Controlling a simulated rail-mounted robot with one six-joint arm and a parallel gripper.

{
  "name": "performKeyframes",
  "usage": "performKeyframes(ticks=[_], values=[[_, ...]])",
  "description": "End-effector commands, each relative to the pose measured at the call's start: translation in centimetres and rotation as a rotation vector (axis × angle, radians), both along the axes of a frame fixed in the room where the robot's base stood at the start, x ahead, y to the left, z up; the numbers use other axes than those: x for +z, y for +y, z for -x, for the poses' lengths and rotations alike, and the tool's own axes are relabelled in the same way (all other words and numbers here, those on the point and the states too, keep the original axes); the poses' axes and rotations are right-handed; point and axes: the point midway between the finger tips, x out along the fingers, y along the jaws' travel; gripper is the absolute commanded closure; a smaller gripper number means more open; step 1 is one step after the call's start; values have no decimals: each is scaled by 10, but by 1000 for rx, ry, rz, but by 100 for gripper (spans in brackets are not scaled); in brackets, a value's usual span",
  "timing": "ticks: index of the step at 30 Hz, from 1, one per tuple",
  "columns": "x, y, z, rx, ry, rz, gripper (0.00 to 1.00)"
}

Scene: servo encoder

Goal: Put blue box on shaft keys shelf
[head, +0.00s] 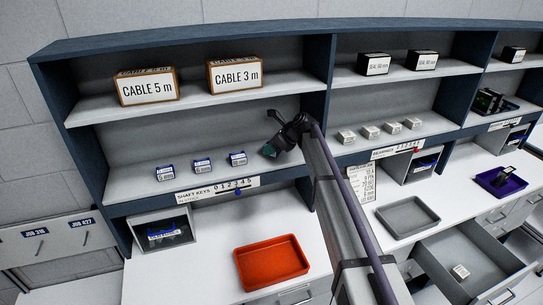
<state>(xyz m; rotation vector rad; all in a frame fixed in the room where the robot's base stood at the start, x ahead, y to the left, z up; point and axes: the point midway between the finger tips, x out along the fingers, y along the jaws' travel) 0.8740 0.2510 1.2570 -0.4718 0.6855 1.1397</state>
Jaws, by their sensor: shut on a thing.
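The shaft keys shelf (130,183) is the lower left shelf, with a label strip (217,189) reading SHAFT KEYS and a row of numbers. My gripper (271,148) is at the right part of this shelf, to the right of the row. It is shut on a small dark bluish box (269,151), largely hidden by the gripper. I cannot tell whether this box touches the shelf.
A blue marker (238,191) sits on the label strip. A blue upright divider (318,85) stands close right of my gripper. Cable boxes (147,87) stand on the shelf above. An orange tray (271,262) and a grey tray (408,215) lie on the counter. A drawer (470,265) is open at right.

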Motion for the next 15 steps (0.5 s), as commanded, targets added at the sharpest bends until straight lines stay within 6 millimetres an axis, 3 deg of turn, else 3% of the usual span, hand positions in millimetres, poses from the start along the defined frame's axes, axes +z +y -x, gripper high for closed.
performKeyframes(ticks=[1, 12, 13, 15], values=[[-17, 1, -2, 0, 0, 0, 88], [-17, 1, -4, 0, 0, 0, 88], [-16, 1, -4, 0, 0, 0, 54], [-15, 2, -4, 0, 0, 0, 47]])
